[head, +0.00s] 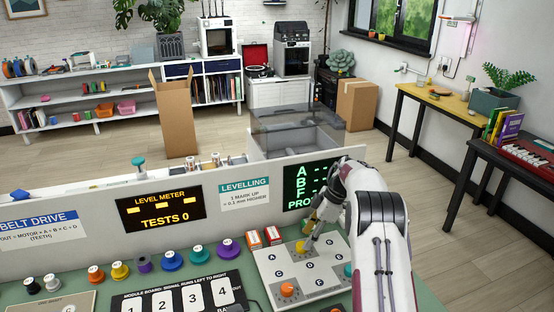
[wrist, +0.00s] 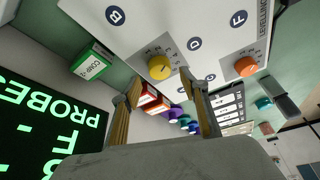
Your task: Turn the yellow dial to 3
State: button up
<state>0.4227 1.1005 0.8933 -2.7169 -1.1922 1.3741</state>
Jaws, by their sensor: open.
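The yellow dial (head: 301,248) sits on a white panel (head: 272,263) with lettered spots on the bench. My gripper (head: 312,238) is just beside and above the dial in the head view. In the wrist view my gripper (wrist: 163,84) is open, its two fingers apart and empty. The dial appears just beyond the fingertips, between their lines; I cannot tell whether either finger touches it.
An orange dial (head: 288,290) and a teal dial (head: 349,271) are on the same panel. Red-and-white boxes (head: 263,237) stand just left of it. A green-and-white box (wrist: 92,62) and the lit PROBES screen (wrist: 45,125) are close by.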

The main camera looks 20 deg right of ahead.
jog(key=w+v, duration=0.1)
jog(key=v, duration=0.3)
notch_tip(320, 180, up, 20)
jog(key=t+y, duration=0.1)
jog(key=t, duration=0.6)
send_over(312, 250)
jog(key=w+a, duration=0.9)
jog(key=shift+w+a+r, duration=0.1)
jog(key=shift+w+r, duration=0.2)
jog(key=shift+r, duration=0.4)
